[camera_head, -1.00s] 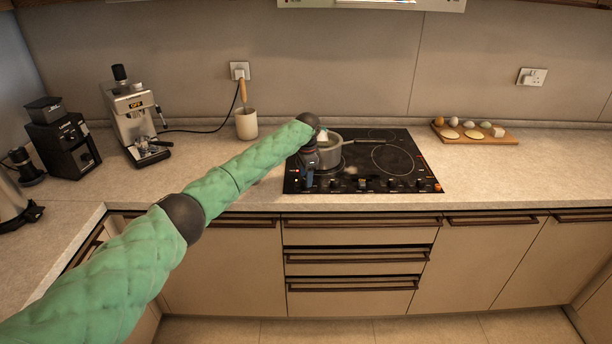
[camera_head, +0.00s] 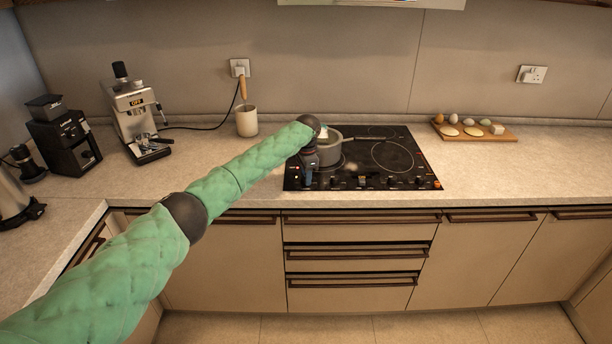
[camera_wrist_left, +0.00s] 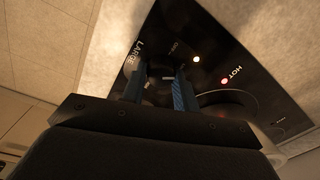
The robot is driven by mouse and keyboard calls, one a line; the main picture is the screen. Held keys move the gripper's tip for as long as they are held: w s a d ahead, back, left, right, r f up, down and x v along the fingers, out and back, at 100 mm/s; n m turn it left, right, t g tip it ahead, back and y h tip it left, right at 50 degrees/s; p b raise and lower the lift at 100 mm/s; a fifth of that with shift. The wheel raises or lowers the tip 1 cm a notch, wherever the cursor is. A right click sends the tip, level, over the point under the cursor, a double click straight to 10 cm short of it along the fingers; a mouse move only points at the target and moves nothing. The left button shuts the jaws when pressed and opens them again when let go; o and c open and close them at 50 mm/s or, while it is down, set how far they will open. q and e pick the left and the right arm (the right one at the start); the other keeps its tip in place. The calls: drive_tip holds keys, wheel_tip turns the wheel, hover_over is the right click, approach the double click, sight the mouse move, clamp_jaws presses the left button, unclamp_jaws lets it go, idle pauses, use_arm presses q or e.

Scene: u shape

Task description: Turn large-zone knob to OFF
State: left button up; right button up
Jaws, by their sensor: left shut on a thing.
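The black glass cooktop (camera_head: 415,165) is set in the counter, with a row of small knobs along its front edge. My left gripper (camera_head: 308,180) is at the front left of the cooktop, pointing down. In the left wrist view, its two blue fingers (camera_wrist_left: 158,88) are shut on the dark large-zone knob (camera_wrist_left: 157,72), beside the printed word LARGE. The fingers and shadow hide much of the knob, so its pointer cannot be read. A white light and a red light by the word HOT are lit. My right gripper is not in view.
A grey pot (camera_head: 330,148) with a handle stands on the cooktop just behind my left gripper. A wooden board (camera_head: 475,133) with eggs and other food lies to the right. A utensil crock (camera_head: 246,122) and coffee machine (camera_head: 132,115) stand left. The counter right of the cooktop's front is clear.

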use_arm(q)
drive_tip(key=shift+r, duration=0.1)
drive_tip(key=shift+n, duration=0.3)
drive_tip(key=shift+n+p, duration=0.7)
drive_tip(key=shift+n, duration=0.4)
drive_tip(key=n+p, duration=0.1)
drive_tip(key=n, duration=0.2)
drive_tip(key=shift+w+r+n, duration=0.1)
drive_tip(key=shift+n, duration=0.3)
drive_tip(key=n+p, duration=0.2)
drive_tip(key=n, duration=0.2)
drive_tip(key=shift+n, duration=0.5)
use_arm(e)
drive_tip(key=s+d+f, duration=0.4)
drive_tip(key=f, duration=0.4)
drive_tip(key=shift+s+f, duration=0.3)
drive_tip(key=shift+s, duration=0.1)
use_arm(q)
drive_tip(key=shift+w, duration=0.1)
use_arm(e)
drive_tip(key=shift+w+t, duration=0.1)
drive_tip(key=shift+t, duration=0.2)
use_arm(q)
drive_tip(key=o, duration=1)
drive_tip(key=shift+c, duration=0.2)
